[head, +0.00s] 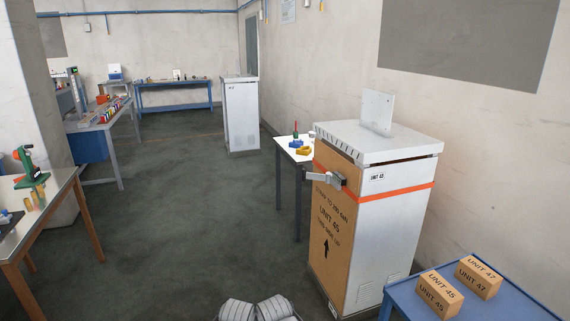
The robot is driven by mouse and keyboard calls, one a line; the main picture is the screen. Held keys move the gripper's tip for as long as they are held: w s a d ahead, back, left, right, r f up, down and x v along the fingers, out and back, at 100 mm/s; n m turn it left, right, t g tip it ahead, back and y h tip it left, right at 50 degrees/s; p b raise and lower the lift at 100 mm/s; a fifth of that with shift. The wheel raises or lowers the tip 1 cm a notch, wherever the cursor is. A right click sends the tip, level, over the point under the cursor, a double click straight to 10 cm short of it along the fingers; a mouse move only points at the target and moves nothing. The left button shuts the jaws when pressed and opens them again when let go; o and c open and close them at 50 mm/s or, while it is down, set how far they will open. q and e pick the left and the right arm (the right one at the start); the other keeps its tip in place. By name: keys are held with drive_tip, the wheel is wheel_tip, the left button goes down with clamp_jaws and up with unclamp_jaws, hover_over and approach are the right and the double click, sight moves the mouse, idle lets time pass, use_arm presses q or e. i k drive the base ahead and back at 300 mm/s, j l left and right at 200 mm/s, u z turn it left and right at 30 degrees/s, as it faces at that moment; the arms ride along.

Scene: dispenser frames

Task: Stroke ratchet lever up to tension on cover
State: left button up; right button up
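A white cabinet (385,235) stands right of centre with a brown cardboard cover (330,235) on its front, printed with text and an up arrow. An orange strap (400,192) runs around the cabinet and cover in their upper part. A grey ratchet (340,181) sits on the strap at the cover's front. Its pale lever (318,176) sticks out to the left, roughly level. The strap's far sides are hidden. Neither gripper can be made out; only grey-white parts show at the bottom edge.
A blue table (515,303) with two small cardboard boxes (440,294) is at lower right. A small table (293,150) stands behind the cabinet. A workbench (55,205) is at left. The dark floor (210,220) between is clear. Another white cabinet (241,115) stands farther back.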

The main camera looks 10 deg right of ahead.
sight(305, 176)
drive_tip(key=i+j+z, duration=0.45)
drive_tip(key=j, duration=0.15)
drive_tip(key=j+z, duration=0.2)
drive_tip(key=j, duration=0.15)
drive_tip(key=i+j+z, duration=0.25)
drive_tip(key=j+z, duration=0.2)
drive_tip(key=j, duration=0.25)
drive_tip(key=i+j+z, duration=0.1)
drive_tip(key=i+z, duration=0.15)
drive_tip(key=i, duration=0.65)
